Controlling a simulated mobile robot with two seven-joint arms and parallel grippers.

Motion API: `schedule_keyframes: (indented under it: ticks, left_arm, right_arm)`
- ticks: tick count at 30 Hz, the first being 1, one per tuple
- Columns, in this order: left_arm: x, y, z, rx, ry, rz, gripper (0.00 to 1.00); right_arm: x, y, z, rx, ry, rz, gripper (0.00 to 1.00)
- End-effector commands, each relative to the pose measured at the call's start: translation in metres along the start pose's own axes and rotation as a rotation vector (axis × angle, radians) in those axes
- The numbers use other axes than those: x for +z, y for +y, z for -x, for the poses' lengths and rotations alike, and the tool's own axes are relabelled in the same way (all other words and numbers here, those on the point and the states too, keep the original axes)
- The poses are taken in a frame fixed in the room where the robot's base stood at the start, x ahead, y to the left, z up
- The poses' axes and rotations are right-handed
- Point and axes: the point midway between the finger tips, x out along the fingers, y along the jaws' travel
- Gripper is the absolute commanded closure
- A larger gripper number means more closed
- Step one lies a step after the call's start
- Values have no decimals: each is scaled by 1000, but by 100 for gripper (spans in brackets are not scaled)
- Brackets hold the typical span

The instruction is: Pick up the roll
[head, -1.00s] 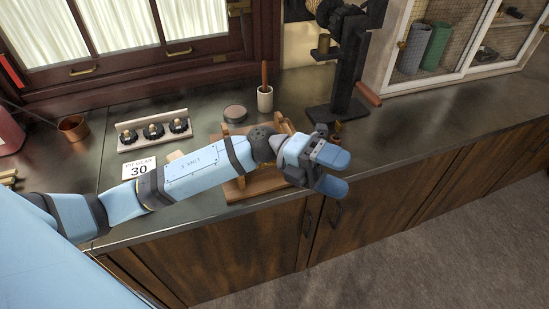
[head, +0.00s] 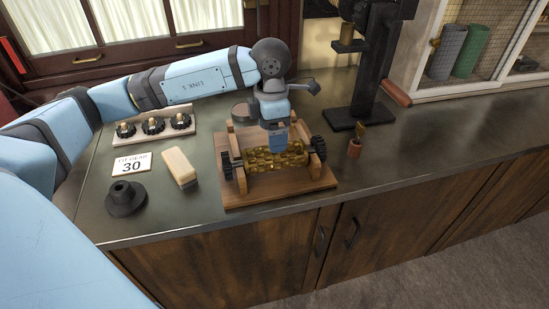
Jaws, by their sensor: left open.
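The roll (head: 262,161) is a brass-coloured, patterned cylinder with dark gears at its ends. It lies level across a wooden cradle (head: 285,188) on the counter. The far part of the roll is partly hidden behind the fingers. My right gripper is not in view.
A wooden block (head: 179,167), a dark cone-shaped piece (head: 125,199) and a "fit gear 30" card (head: 132,164) lie left of the cradle. A gear rack (head: 153,128) is behind. A small brown cup (head: 355,148) and a black stand (head: 372,70) are to the right.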

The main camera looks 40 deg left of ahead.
Motion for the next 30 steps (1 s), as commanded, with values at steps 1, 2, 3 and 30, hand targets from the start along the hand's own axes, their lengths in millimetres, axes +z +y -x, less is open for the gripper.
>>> schedule_keyframes:
  ticks: [1, 2, 3, 30]
  left_arm:
    - [0, 0, -10, -2, 2, 1, 16]
    - [0, 0, -14, -2, 1, 1, 16]
    - [0, 0, -19, -2, 1, 1, 16]
    - [2, 0, -80, -2, -2, -1, 34]
  right_arm:
    - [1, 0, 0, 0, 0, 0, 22]
    - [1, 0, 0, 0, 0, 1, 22]
    - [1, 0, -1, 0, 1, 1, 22]
    - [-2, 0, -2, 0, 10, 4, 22]
